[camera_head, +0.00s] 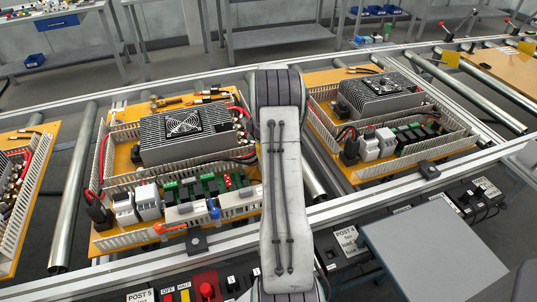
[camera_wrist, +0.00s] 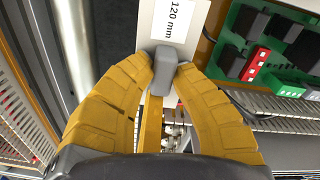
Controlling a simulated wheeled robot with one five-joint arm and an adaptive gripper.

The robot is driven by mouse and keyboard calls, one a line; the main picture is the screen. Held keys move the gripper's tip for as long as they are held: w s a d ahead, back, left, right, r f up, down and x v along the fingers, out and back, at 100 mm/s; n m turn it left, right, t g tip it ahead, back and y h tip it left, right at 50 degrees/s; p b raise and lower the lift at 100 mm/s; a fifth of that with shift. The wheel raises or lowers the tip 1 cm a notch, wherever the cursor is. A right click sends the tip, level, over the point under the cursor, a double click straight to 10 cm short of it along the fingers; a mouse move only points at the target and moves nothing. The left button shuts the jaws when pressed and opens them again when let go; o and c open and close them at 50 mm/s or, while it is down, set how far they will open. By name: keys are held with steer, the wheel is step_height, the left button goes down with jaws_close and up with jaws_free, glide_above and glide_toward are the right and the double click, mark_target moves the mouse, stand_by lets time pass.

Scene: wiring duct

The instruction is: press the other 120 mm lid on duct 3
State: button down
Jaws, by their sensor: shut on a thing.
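A white lid (camera_wrist: 175,22) marked "120 mm" shows at the top of the wrist view, with a grey grip block (camera_wrist: 163,72) on it. My gripper (camera_wrist: 164,78) has its two yellow fingers closed on that block from both sides. In the wrist view a slotted white duct (camera_wrist: 285,106) runs at the lower right, apart from the lid. In the head view slotted ducts (camera_head: 135,239) edge the left orange board, and others (camera_head: 425,155) edge the right board. I cannot tell which is duct 3. My arm hides the gripper and lid in the head view.
Grey finned units (camera_head: 185,135) with fans stand on the boards, beside a row of components (camera_head: 195,190). Green circuit boards (camera_wrist: 240,40) lie close to the right of the lid in the wrist view. Rollers (camera_head: 75,190) and metal rails surround the boards. A grey table (camera_head: 430,255) stands at front right.

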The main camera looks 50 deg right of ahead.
steer(key=shift+f+b, duration=0.45)
steer(key=shift+f, duration=0.3)
steer(key=c, duration=1.2)
jaws_free()
steer(key=shift+r, duration=0.1)
step_height(320, 180, up, 12)
steer(key=shift+s+a+f, duration=0.1)
